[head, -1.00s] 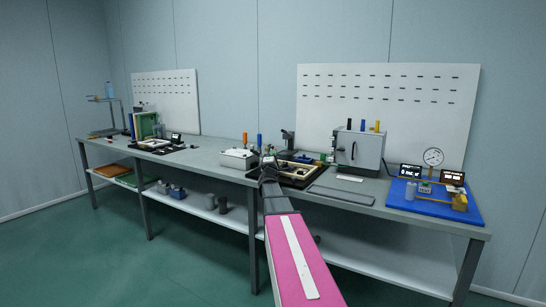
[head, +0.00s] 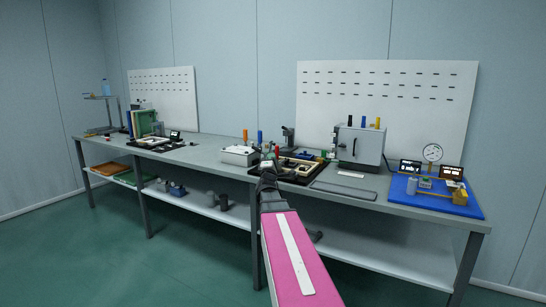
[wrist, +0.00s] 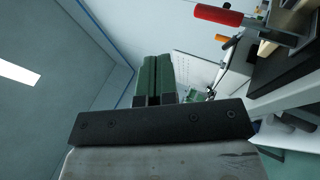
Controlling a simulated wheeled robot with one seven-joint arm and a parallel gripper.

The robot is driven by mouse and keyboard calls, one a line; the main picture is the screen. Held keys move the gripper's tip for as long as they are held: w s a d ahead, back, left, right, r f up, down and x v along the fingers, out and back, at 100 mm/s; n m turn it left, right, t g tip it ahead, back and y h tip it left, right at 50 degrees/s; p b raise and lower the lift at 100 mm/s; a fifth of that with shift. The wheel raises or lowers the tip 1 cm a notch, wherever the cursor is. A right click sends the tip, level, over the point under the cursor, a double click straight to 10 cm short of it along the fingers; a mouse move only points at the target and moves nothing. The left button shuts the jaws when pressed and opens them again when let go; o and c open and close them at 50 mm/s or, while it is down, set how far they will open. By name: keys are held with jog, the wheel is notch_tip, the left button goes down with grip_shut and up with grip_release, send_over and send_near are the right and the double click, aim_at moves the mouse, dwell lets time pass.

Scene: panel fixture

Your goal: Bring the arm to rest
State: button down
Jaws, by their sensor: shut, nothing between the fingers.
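My arm (head: 292,250), with a pink panel and a white stripe, reaches from the bottom of the head view toward the bench. My gripper (head: 268,172) is at the bench's front edge, in front of a dark tray. In the wrist view my gripper (wrist: 153,75) shows as two green fingers side by side, shut with nothing between them. The fingers point away from the bench surface, and the wrist view is tilted.
The long grey bench (head: 215,163) has a dark tray with a wooden frame (head: 290,167), a grey box (head: 360,147) and a blue mat (head: 435,199). A red-handled tool (wrist: 218,15) is close at the right of the wrist view. The floor in front is clear.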

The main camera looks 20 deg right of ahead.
jog(key=s+a+f+m+g+y, duration=0.2)
jog(key=a+f+g+y, duration=0.3)
jog(key=a+f, duration=0.5)
jog(key=s+a+f+m+g+y, duration=0.25)
jog(key=a+f+y, duration=0.45)
jog(key=f, duration=0.6)
jog(key=s+a+f+m+g, duration=0.4)
jog(key=s+f+g, duration=0.2)
jog(key=s, duration=0.5)
jog(key=s+a+f+m+g, duration=0.4)
jog(key=s+f+m+g, duration=0.1)
jog(key=s+f, duration=0.4)
jog(key=shift+s+a+g, duration=0.3)
jog(key=shift+s+g, duration=0.55)
jog(key=shift+s, duration=0.3)
